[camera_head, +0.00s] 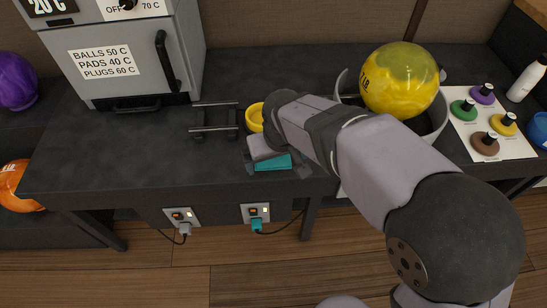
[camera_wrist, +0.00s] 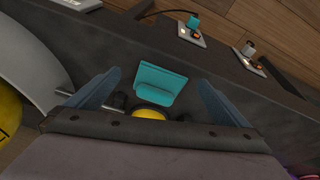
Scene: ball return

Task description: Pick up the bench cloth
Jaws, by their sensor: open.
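The teal bench cloth (camera_head: 273,163) lies near the front edge of the dark bench, partly hidden by my gripper in the head view. In the wrist view the cloth (camera_wrist: 159,84) looks like a folded piece with a raised fold, centred between my fingers. My gripper (camera_head: 276,170) is over it with the fingers spread to its left and right. The wrist view also shows my gripper (camera_wrist: 158,82) open and empty, with gaps on both sides of the cloth. I cannot tell how high the fingertips are above the bench.
A yellow round item (camera_head: 255,117) sits just behind my gripper, close to the cloth. A dark metal rack (camera_head: 214,122) stands to the left. A yellow ball (camera_head: 398,79) rests in a grey bowl at right. An oven (camera_head: 130,50) stands back left. Bare bench (camera_head: 110,150) lies front left.

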